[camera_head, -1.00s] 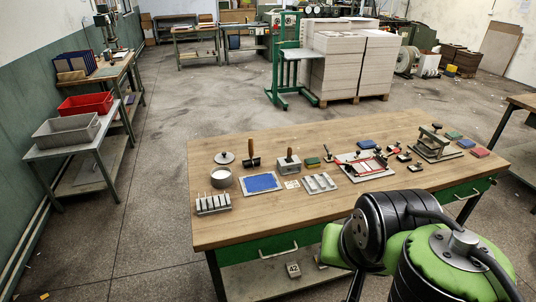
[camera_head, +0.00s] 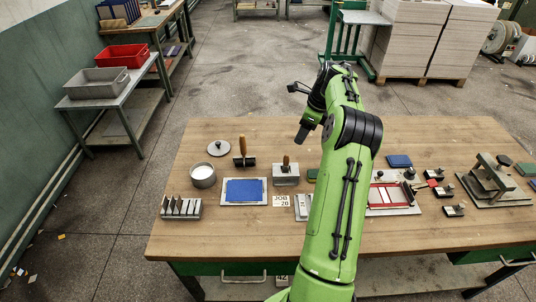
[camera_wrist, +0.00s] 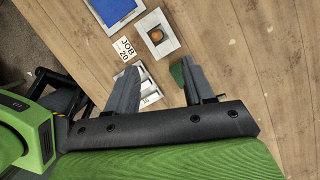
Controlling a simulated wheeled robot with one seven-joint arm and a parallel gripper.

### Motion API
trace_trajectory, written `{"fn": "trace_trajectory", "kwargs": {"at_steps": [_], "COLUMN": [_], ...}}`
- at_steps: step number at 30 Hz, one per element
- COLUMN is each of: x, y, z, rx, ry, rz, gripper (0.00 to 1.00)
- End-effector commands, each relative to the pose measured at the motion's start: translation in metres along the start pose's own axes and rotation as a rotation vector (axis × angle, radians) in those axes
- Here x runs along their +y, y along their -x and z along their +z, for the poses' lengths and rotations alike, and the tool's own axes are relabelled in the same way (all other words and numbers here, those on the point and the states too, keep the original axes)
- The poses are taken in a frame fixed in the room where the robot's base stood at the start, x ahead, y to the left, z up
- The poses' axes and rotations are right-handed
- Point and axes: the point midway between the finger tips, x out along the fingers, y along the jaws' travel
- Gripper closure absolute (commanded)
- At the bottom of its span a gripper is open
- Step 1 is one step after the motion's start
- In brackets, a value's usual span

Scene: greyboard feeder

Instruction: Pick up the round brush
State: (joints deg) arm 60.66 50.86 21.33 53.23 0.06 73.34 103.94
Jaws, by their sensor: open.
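I take the round brush to be the tool whose wooden handle (camera_head: 286,161) stands upright in a square grey holder (camera_head: 286,175) on the bench. Its bristles are hidden inside. In the wrist view the round brown handle end (camera_wrist: 156,36) shows from above, in the middle of the holder (camera_wrist: 165,49). My gripper (camera_wrist: 159,67) is open and empty, its two grey fingers spread. It is above the bench, with the handle ahead of the fingertips in the wrist view. In the head view my gripper (camera_head: 303,133) hangs above and right of the handle.
A wooden-handled roller tool (camera_head: 242,150), a round pot (camera_head: 202,174), a blue pad (camera_head: 244,190) and a JOB 20 card (camera_head: 281,200) lie left of my arm. A red-framed fixture (camera_head: 390,195) and a press (camera_head: 487,182) stand right. Bare wood (camera_head: 225,232) lies in front.

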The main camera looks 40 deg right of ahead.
Motion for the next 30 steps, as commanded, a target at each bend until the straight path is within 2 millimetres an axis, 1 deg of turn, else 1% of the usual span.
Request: {"fn": "trace_trajectory", "kwargs": {"at_steps": [2,4,9,13,15,20,23,25,27,30], "x": [-0.003,-0.002,-0.001,-0.002,-0.002,-0.001,0.0,0.001,0.0,-0.001], "y": [-0.006,-0.019,-0.064,-0.093,-0.102,-0.116,-0.133,-0.148,-0.158,-0.16], "z": [-0.004,-0.004,-0.004,-0.004,-0.003,-0.003,-0.004,-0.004,-0.003,-0.003], "rx": [-0.005,-0.004,-0.003,-0.003,-0.003,-0.003,-0.002,-0.003,-0.003,-0.004], "ry": [-0.025,-0.025,-0.023,-0.023,-0.021,-0.02,-0.02,-0.02,-0.02,-0.021], "rz": [0.001,0.005,0.006,0.004,0.003,0.003,0.003,0.004,0.002,-0.001], "gripper": [0.47,0.47,0.47,0.47,0.47,0.47,0.47,0.47,0.47,0.47]}}
